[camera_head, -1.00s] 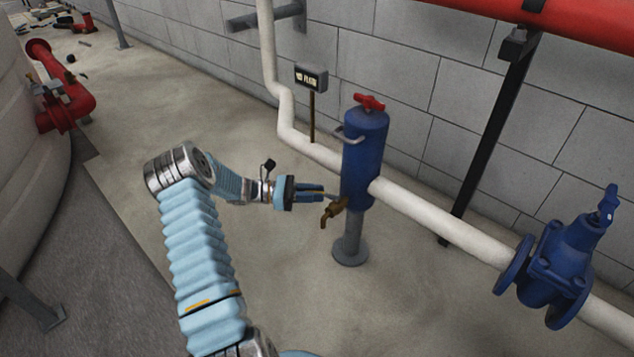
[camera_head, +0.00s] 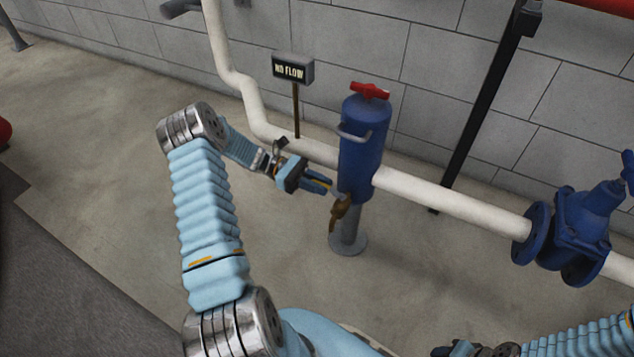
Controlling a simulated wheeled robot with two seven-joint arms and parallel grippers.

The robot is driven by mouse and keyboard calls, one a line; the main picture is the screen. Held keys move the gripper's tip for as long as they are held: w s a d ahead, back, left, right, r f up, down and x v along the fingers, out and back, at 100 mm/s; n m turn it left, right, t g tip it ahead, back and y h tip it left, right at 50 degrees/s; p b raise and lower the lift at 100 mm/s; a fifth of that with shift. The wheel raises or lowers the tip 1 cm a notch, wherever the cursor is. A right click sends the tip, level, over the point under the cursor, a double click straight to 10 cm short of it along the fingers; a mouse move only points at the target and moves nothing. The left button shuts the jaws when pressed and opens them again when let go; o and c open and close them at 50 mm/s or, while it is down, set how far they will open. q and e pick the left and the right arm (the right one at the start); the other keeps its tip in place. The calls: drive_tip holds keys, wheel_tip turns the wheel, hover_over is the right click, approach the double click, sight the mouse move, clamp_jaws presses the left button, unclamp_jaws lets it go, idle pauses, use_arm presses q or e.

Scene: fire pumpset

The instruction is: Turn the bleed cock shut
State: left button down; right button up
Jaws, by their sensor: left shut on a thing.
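The bleed cock (camera_head: 340,210) is a small brass tap low on the left side of the blue cylindrical vessel (camera_head: 362,150). My left gripper (camera_head: 331,187) reaches it from the left, with its blue fingers at the top of the cock. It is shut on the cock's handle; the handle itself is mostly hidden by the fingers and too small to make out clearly.
A red handle (camera_head: 370,91) tops the vessel, and a grey bracket (camera_head: 354,134) sticks out on its side. A white pipe (camera_head: 450,204) runs to a blue flanged valve (camera_head: 570,238). A "NO FLOW" sign (camera_head: 293,69) stands behind.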

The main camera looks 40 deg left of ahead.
use_arm(q)
drive_tip(key=shift+d+g, duration=0.1)
drive_tip(key=shift+g, duration=0.3)
drive_tip(key=c, duration=1)
unclamp_jaws()
drive_tip(key=a, duration=0.4)
drive_tip(key=s+a, duration=0.1)
drive_tip(key=a, duration=0.8)
drive_tip(key=shift+s+a+b, duration=0.3)
drive_tip(key=shift+a+b, duration=0.1)
drive_tip(key=shift+a+r, duration=0.1)
